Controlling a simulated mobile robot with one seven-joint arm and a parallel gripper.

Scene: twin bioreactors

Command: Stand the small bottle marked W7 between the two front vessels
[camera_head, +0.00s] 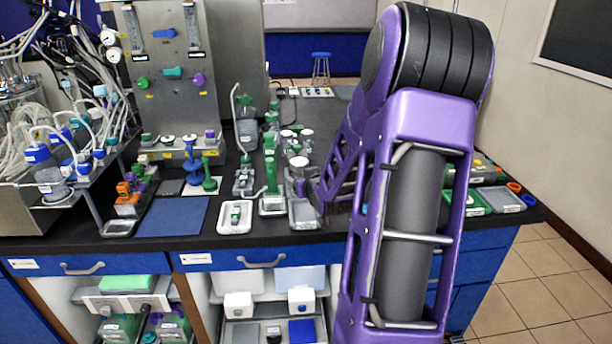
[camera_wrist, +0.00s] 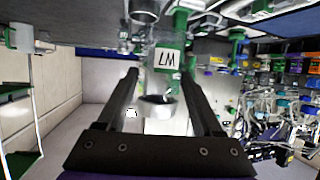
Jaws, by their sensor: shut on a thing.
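In the wrist view, which shows the scene upside down, my gripper (camera_wrist: 160,78) is shut on a small clear bottle (camera_wrist: 167,62). Its white label appears inverted and reads as W7. In the head view my arm hides most of the gripper and I cannot clearly make out the held bottle. A green-topped vessel (camera_head: 270,180) and a smaller clear one (camera_head: 243,180) stand farther left. I cannot tell which are the two front vessels.
A white tray (camera_head: 235,217) and a grey tray (camera_head: 303,214) lie near the bench's front edge. A blue mat (camera_head: 172,217) is bare. A tall steel panel (camera_head: 167,70) and tangled tubing (camera_head: 85,130) stand left. Coloured trays (camera_head: 500,198) lie right of my arm.

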